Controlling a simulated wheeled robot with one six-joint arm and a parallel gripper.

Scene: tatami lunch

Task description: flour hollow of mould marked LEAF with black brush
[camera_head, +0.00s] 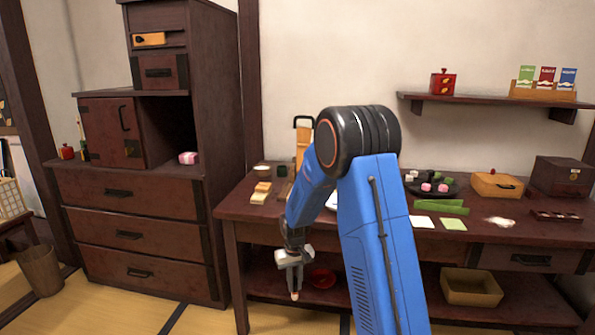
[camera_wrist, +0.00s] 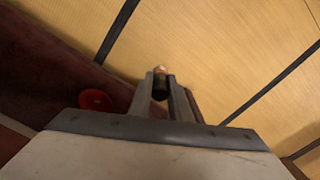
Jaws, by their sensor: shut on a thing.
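My gripper (camera_head: 294,268) hangs low in front of the dark wooden table, below its top. In the wrist view my gripper (camera_wrist: 162,82) is shut on a small black thing with a pale tan tip, which looks like the black brush (camera_wrist: 160,88). Its pale tip also shows below the fingers in the head view (camera_head: 295,296). A white powdery patch, perhaps flour (camera_head: 500,222), lies on the table at the right. A dark block with hollows (camera_head: 557,216) lies right of it. I cannot read any LEAF mark, and my arm hides the table's middle.
The table (camera_head: 270,211) holds a dark plate (camera_head: 449,192) with sweets, green strips (camera_head: 440,208), paper squares and boxes. A drawer chest (camera_head: 130,230) stands left. Tatami in front is clear.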

